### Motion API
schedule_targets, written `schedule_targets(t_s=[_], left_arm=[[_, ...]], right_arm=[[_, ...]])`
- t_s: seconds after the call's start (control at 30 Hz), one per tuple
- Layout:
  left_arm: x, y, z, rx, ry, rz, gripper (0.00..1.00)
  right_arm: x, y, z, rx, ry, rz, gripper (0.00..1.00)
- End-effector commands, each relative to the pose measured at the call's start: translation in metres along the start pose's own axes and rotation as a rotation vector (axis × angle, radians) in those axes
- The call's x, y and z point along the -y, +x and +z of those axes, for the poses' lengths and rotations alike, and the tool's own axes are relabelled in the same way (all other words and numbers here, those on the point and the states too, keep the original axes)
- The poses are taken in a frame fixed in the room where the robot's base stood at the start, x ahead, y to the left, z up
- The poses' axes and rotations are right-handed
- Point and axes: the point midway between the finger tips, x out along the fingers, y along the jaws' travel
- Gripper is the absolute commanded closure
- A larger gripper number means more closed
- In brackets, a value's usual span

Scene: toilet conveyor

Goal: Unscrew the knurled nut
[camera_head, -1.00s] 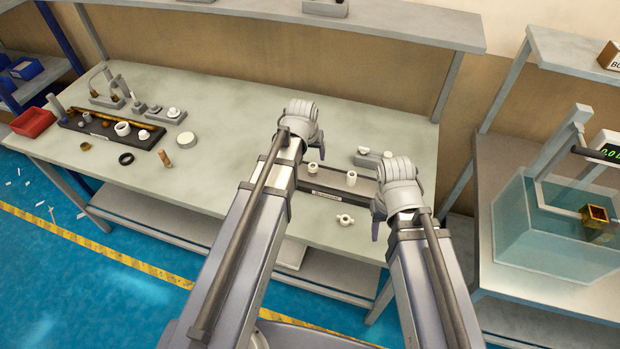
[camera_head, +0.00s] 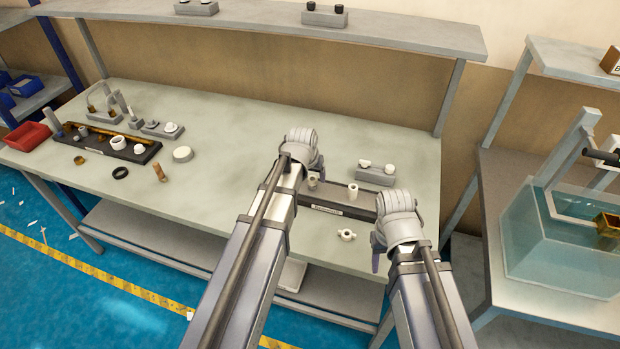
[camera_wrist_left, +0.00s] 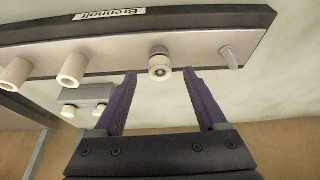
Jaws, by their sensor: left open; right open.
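In the left wrist view, a small white round piece with a darker collar, probably the knurled nut (camera_wrist_left: 159,70), stands on the dark labelled tray (camera_wrist_left: 199,31). My left gripper (camera_wrist_left: 160,80) is open, one purple finger on each side of that piece, with gaps on both sides.
White tubes (camera_wrist_left: 72,70) and a grey pin (camera_wrist_left: 229,58) stand on the tray beside the nut. A water tank (camera_head: 560,245) is at right. The bench middle is clear.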

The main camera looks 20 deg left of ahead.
Motion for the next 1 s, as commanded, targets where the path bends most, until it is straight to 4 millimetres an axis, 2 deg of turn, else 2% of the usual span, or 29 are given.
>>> schedule_targets(t_s=[0.03, 0.13, 0.47, 1.0], left_arm=[[-0.0001, 0.0117, 0.0011, 0.0, 0.0, 0.0, 0.26], [-0.0001, 0.0182, 0.0007, 0.0, 0.0, 0.0, 0.26], [-0.0001, 0.0187, -0.0001, 0.0, 0.0, 0.0, 0.26], [-0.0001, 0.0188, 0.0, 0.0, 0.0, 0.0, 0.86]], right_arm=[[0.0011, 0.0112, -0.0007, 0.0, 0.0, 0.0, 0.5], [0.0016, 0.0169, -0.001, 0.0, 0.0, 0.0, 0.5], [0.0016, 0.0171, -0.001, 0.0, 0.0, 0.0, 0.5], [0.0016, 0.0172, -0.001, 0.0, 0.0, 0.0, 0.5]])
